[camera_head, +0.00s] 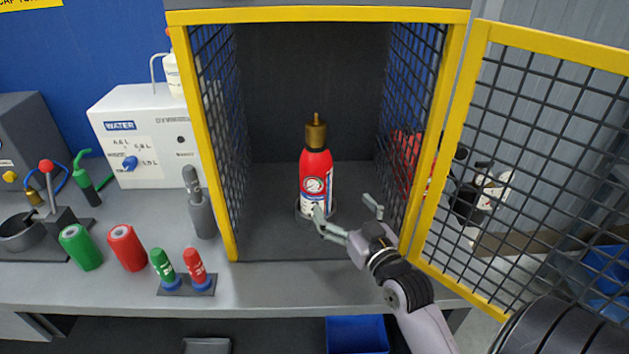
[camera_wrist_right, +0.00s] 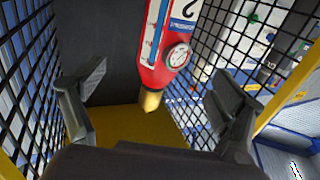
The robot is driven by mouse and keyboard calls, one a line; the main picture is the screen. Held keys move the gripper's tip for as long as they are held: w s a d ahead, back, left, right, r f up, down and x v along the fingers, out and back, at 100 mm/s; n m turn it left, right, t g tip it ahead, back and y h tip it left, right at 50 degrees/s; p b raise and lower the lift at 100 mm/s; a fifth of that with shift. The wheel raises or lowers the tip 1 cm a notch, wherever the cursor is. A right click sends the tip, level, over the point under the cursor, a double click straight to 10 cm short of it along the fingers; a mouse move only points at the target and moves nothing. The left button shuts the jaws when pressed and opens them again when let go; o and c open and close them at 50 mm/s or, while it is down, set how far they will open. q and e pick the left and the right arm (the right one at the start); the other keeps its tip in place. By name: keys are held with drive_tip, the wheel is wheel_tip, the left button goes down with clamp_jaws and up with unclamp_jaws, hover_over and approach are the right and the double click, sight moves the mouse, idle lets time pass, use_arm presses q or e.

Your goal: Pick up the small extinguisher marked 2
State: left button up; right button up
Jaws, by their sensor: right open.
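The small red extinguisher (camera_head: 315,172) stands upright on the floor of the yellow-framed cage, with a brass-coloured top and a white label. In the right wrist view the extinguisher (camera_wrist_right: 172,50) appears upside down, with a "2" on its label and a round gauge. My right gripper (camera_head: 346,211) is open and empty, low in the cage opening. One finger overlaps the lower label in the head view; I cannot tell whether it touches. In the wrist view the extinguisher is seen beyond the spread fingers of my right gripper (camera_wrist_right: 163,85). My left gripper is not in view.
The cage door (camera_head: 535,150) stands open at the right; mesh walls flank the extinguisher. On the bench (camera_head: 255,285) left of the cage are green and red cylinders, a grey bottle (camera_head: 200,208) and a white WATER box (camera_head: 140,135). The cage floor around the extinguisher is mostly clear.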

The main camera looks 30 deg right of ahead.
sight(325, 184)
drive_tip(key=w, duration=0.4)
drive_tip(key=w+d+p, duration=0.1)
drive_tip(key=shift+w+r, duration=0.1)
drive_tip(key=shift+w, duration=0.3)
drive_tip(key=shift+w+d, duration=0.1)
drive_tip(key=shift+w, duration=0.95)
drive_tip(key=shift+w+p, duration=0.35)
drive_tip(key=w+p, duration=0.1)
drive_tip(key=w, duration=0.2)
drive_tip(key=shift+w, duration=0.35)
drive_tip(key=shift+w+d+f, duration=0.15)
drive_tip(key=shift+w+f, duration=0.05)
drive_tip(key=shift+w, duration=0.15)
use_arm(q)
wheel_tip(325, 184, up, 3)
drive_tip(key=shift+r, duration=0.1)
use_arm(e)
drive_tip(key=shift+s, duration=0.1)
